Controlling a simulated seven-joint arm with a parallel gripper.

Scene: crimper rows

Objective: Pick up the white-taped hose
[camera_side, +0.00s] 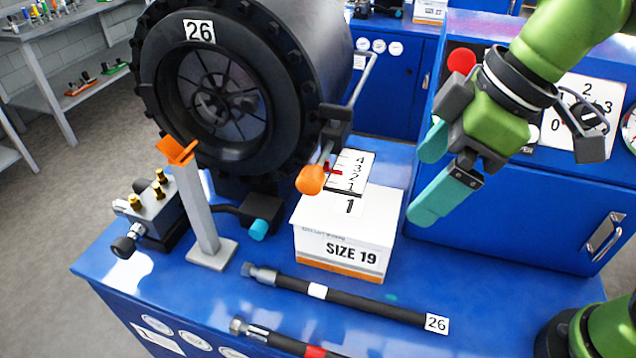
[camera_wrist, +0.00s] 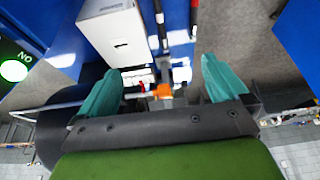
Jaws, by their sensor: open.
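The white-taped hose (camera_side: 370,304) lies on the blue bench top in front of the white box. It is black, with a metal fitting at its left end, a white tape band (camera_side: 317,291) and a tag reading 26 at its right end. My gripper (camera_side: 428,178) is open and empty, above the bench to the right of the box and well above the hose. Its teal fingers also show apart in the wrist view (camera_wrist: 155,85). In the wrist view two dark hoses show at the top, one with a white band (camera_wrist: 163,31).
A red-taped hose (camera_side: 285,343) lies parallel, nearer the front edge. The white SIZE 19 box (camera_side: 345,232) stands behind the hoses. A grey post with an orange top (camera_side: 197,205) stands to the left. The large black crimper numbered 26 (camera_side: 215,90) is behind. A blue cabinet (camera_side: 520,205) is at right.

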